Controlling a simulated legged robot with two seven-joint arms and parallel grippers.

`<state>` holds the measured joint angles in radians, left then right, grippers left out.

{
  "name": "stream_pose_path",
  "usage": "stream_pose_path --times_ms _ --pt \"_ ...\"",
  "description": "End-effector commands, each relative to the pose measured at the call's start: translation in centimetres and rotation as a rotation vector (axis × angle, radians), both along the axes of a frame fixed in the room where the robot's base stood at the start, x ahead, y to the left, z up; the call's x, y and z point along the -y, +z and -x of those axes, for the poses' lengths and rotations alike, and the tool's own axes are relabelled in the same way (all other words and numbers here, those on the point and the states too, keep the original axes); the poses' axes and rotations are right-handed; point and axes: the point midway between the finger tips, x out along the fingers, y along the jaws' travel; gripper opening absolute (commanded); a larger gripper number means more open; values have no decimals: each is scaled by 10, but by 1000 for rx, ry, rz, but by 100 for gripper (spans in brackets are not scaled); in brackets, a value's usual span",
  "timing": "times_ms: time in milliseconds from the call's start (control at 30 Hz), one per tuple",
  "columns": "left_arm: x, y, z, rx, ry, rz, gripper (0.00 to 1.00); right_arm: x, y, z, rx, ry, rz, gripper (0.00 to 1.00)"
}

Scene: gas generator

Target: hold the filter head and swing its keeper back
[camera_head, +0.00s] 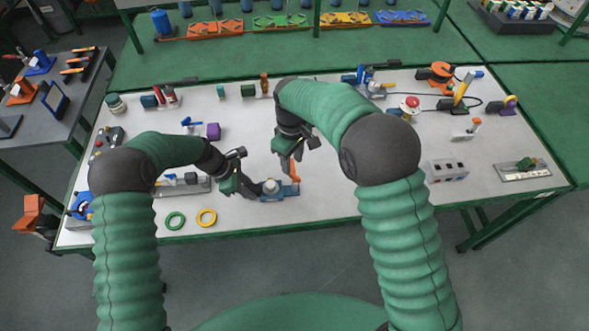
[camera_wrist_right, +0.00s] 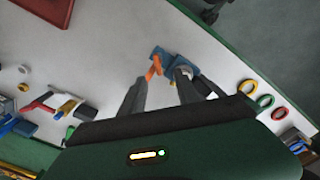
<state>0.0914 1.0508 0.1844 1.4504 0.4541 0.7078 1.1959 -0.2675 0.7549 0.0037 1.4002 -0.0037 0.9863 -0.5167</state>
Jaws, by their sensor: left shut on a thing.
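The filter head (camera_head: 271,186) is a small grey cap on a blue base (camera_head: 290,190) near the table's front edge. Its orange keeper (camera_head: 294,172) stands up at the right side of the base. My left gripper (camera_head: 262,189) reaches in from the left and is shut on the filter head. My right gripper (camera_head: 293,156) is just above the keeper, pointing down. In the right wrist view its fingers (camera_wrist_right: 162,77) are apart, with the keeper (camera_wrist_right: 154,68) near the left fingertip and the filter head (camera_wrist_right: 184,73) near the right one. Contact with the keeper cannot be told.
A green ring (camera_head: 174,221) and a yellow ring (camera_head: 206,217) lie left of the base. A grey box (camera_head: 447,170) stands at the right. The table is clear between the base and that box.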

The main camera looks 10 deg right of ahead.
Motion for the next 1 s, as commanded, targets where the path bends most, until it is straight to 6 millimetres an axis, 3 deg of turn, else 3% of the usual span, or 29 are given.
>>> stream_pose_path --times_ms 200,400,767,1000 --pt "0 1 -1 1 0 1 0 0 -39 1 -2 -2 1 38" --pt "0 1 -1 2 1 1 0 0 -64 0 0 -2 0 38" --pt "0 1 -1 1 0 1 0 0 -71 0 1 -3 0 38" --pt "0 1 0 1 0 2 0 0 -70 0 2 -3 -1 8"
